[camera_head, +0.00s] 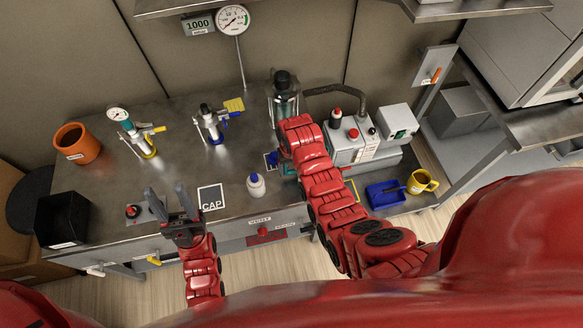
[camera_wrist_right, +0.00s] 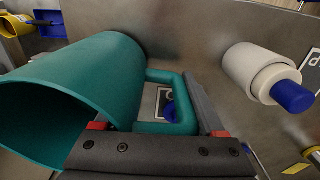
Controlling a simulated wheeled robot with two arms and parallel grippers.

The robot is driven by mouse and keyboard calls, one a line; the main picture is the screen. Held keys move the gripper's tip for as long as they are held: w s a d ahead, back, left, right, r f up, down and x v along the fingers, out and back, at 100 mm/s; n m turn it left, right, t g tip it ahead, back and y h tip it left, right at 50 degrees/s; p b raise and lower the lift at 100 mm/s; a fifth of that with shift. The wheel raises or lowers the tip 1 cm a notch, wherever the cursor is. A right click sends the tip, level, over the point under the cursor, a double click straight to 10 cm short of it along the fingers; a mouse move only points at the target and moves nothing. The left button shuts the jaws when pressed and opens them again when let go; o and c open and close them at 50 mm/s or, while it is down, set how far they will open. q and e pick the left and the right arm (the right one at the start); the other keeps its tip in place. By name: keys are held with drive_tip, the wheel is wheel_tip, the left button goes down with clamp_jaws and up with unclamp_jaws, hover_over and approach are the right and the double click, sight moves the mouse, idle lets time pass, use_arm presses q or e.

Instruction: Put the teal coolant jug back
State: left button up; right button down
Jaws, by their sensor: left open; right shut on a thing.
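The teal coolant jug (camera_wrist_right: 85,90) fills the left of the right wrist view, its open mouth toward the lower left. Its handle (camera_wrist_right: 160,127) passes between the fingers of my right gripper (camera_wrist_right: 150,122), which is shut on it. In the head view only a small teal part of the jug (camera_head: 289,169) shows beside my right arm, which hides the rest and the right gripper. I cannot tell whether the jug touches the bench. My left gripper (camera_head: 168,195) is open and empty over the front left of the bench, close to a small red-knobbed box (camera_head: 133,211).
A white bottle with a blue cap (camera_head: 256,186) stands near the jug, beside the CAP card (camera_head: 211,198). A glass vessel (camera_head: 284,95) and a grey pump (camera_head: 350,143) stand behind my right arm. A blue dustpan (camera_head: 384,194) and yellow mug (camera_head: 422,182) are at the right.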

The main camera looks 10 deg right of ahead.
drive_tip(key=shift+f, duration=0.45)
drive_tip(key=shift+f, duration=0.1)
unclamp_jaws()
drive_tip(key=shift+r, duration=0.45)
wheel_tip(320, 180, up, 5)
drive_tip(key=shift+r+b, duration=0.1)
drive_tip(key=shift+b, duration=1.15)
wheel_tip(320, 180, up, 5)
drive_tip(key=p, duration=0.4)
drive_tip(key=shift+r+p, duration=0.55)
drive_tip(key=shift+p, duration=0.25)
